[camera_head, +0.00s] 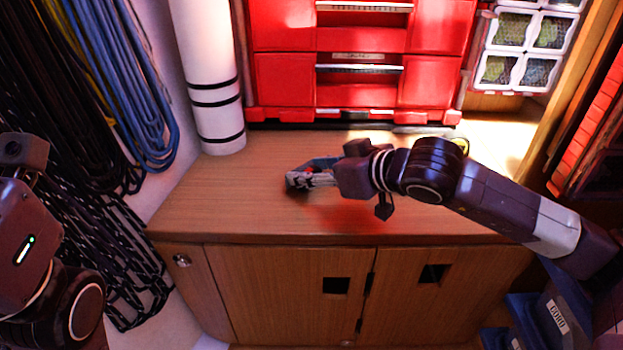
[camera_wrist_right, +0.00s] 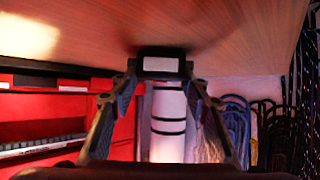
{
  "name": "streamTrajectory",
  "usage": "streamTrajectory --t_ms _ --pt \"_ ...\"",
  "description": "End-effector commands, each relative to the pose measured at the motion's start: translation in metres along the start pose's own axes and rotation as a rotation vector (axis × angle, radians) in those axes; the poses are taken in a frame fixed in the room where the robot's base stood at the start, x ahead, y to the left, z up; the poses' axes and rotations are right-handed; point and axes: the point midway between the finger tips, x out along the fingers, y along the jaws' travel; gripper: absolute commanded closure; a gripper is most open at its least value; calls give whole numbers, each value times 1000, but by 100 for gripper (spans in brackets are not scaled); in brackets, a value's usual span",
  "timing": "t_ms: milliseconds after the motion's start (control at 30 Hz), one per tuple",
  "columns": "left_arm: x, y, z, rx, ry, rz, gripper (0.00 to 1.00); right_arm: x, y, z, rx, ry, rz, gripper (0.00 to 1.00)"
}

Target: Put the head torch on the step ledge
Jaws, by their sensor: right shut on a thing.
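My right gripper (camera_head: 305,178) reaches in from the right over the wooden cabinet top (camera_head: 240,200). It is shut on a small dark thing, most likely the head torch (camera_wrist_right: 160,66), which shows a pale rectangular face between the fingertips (camera_wrist_right: 158,78) in the right wrist view. In the head view the fingers hide most of it. It is close to the cabinet top; I cannot tell whether it touches. I cannot tell which surface is the step ledge. My left arm shows at the left edge, but its gripper is out of view.
Red drawers (camera_head: 360,65) and a white roll with black bands (camera_head: 208,75) stand at the back. Coiled blue rope (camera_head: 130,100) and dark lines hang at the left. Blue boxes (camera_head: 545,315) sit low at the right. The left part of the cabinet top is clear.

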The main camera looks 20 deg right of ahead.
Motion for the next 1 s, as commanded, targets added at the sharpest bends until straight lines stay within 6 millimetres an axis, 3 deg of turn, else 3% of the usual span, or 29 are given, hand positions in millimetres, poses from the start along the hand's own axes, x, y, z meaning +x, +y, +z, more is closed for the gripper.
streamTrajectory --t_ms 300,333,500,800,1000 --pt "1 0 -1 1 5 2 60 2 0 3 0 0 1 82" --pt "0 0 0 -1 5 2 60 2 0 4 0 0 1 56" --pt "-3 -1 6 0 -4 0 60 2 0 3 0 0 0 40" --pt "-1 -1 5 0 -1 0 60 0 0 2 0 0 1 40" --pt "4 -3 7 -2 -4 -5 60 -23 2 0 -1 -1 3 40"
